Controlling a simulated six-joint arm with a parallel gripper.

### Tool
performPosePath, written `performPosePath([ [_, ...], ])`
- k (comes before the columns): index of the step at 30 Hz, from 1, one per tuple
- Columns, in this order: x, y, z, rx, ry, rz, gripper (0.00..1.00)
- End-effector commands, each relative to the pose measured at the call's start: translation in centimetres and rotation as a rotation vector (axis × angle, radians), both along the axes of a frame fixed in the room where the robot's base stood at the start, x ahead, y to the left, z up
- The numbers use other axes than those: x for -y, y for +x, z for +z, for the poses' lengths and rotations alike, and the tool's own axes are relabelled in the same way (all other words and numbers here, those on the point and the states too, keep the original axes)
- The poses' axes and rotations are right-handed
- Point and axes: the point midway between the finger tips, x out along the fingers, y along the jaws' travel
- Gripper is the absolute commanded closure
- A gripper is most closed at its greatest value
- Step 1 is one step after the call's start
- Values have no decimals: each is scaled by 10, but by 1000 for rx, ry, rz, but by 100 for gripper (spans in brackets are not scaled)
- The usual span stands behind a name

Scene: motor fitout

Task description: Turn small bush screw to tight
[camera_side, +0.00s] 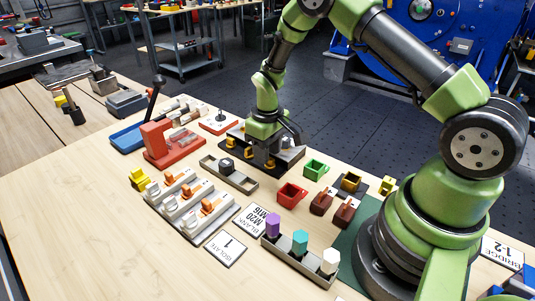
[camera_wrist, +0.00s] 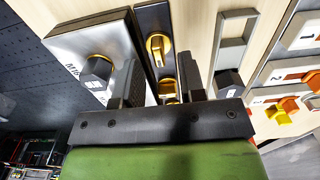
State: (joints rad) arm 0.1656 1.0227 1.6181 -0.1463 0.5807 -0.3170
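In the wrist view, a dark plate (camera_wrist: 181,18) carries brass-yellow screw heads. One screw (camera_wrist: 158,48) stands clear ahead of my fingers. A second screw (camera_wrist: 168,90) lies between my two fingers. I cannot tell which is the small bush screw, as no label on them is readable. My gripper (camera_wrist: 163,82) is open, with one finger on each side of the second screw; contact is not visible. In the side view, my gripper (camera_side: 263,163) points down over the dark plate, with a yellow screw (camera_side: 232,143) showing left of it.
A silver block (camera_wrist: 75,45) with a black hexagonal plug (camera_wrist: 97,70) stands left of the fingers in the wrist view. A grey tray (camera_wrist: 236,18) with a dark hex piece (camera_wrist: 228,82) lies right. The side view shows isolator switches (camera_side: 190,205), a red bin (camera_side: 291,193) and a green bin (camera_side: 315,169).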

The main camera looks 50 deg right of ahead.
Motion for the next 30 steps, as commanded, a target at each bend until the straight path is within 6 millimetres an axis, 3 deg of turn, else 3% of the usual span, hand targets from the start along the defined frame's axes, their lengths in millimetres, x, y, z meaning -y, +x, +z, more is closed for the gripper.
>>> performPosePath([
  [5,0,0,-14,0,0,-1,63],
  [13,0,0,-15,1,0,-1,63],
  [18,0,0,-15,1,0,-1,100],
  [30,0,0,-14,0,0,-40,100],
])
